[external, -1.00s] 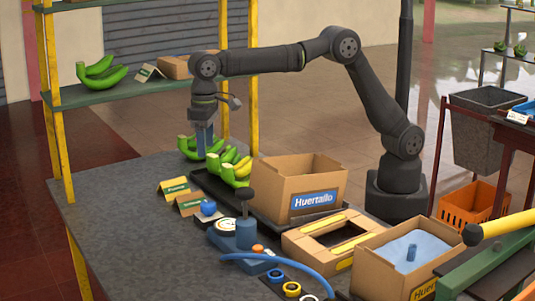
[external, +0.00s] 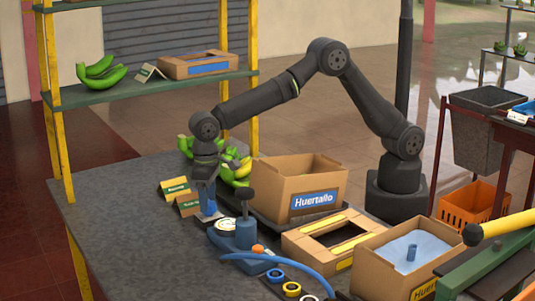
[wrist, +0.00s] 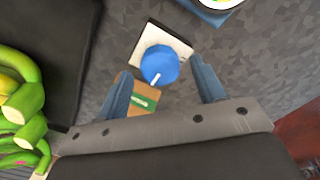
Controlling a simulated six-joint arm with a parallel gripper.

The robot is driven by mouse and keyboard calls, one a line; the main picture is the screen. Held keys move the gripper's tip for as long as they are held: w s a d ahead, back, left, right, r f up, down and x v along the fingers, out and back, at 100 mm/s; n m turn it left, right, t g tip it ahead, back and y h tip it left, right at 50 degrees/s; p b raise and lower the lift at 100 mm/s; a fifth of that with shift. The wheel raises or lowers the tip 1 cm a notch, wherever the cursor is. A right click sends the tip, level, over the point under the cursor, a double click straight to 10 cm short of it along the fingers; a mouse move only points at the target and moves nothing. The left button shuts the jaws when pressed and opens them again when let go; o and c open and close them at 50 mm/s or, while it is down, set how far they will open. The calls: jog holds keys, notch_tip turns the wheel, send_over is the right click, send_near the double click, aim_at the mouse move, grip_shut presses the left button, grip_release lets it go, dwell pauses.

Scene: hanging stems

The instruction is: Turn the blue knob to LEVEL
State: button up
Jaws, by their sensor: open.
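The blue knob (wrist: 160,62) sits on a small pale plate (wrist: 179,44) in the wrist view. A white pointer line on its top runs toward the picture's bottom, slightly left. Any lettering on the plate is too small to read. My gripper (wrist: 161,72) is open, with one blue-grey finger to the left of the knob and one to the right, gaps showing on both sides.
Bananas (external: 236,172) lie on the dark tray behind, and show at left in the wrist view. A blue device with a round dial (external: 226,224) stands close by on the right. Folded cards (external: 174,188) stand to the left. The table's left front is clear.

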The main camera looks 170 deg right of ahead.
jog(key=shift+f, duration=0.65)
jog(key=c, duration=1)
